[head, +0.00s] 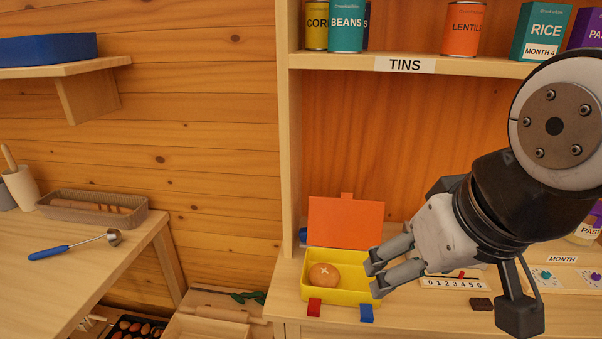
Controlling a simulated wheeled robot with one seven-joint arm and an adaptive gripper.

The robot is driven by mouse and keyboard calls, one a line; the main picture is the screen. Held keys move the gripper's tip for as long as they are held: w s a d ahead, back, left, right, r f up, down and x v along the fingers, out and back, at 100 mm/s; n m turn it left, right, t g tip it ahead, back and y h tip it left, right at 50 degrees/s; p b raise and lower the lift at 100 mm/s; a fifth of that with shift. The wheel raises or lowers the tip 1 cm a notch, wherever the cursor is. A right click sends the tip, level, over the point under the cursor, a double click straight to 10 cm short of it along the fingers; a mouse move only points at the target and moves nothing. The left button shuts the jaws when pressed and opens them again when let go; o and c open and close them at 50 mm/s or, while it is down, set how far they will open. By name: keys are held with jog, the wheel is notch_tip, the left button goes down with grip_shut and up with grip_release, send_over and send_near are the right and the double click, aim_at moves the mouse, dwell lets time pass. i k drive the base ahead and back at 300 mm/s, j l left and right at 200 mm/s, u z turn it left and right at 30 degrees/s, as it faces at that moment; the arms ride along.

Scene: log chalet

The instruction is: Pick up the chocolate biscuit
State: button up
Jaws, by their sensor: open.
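A small dark brown block (481,304), which looks like the chocolate biscuit, lies flat on the light wooden counter at the lower right. My gripper (377,276) is open and empty. Its two fingers point left, over the right end of the yellow box, well to the left of the dark block. I cannot tell how high the fingers are above the counter.
An open yellow box (343,294) with an orange lid (345,222) holds a round bun (324,275). Tins stand on the shelf (470,65) above. A side table (90,260) with a scoop (75,245) is at left.

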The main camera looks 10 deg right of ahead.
aim_at(479, 304)
jog(key=z, duration=1.05)
jog(key=i+j, duration=0.1)
jog(key=i+z, duration=0.05)
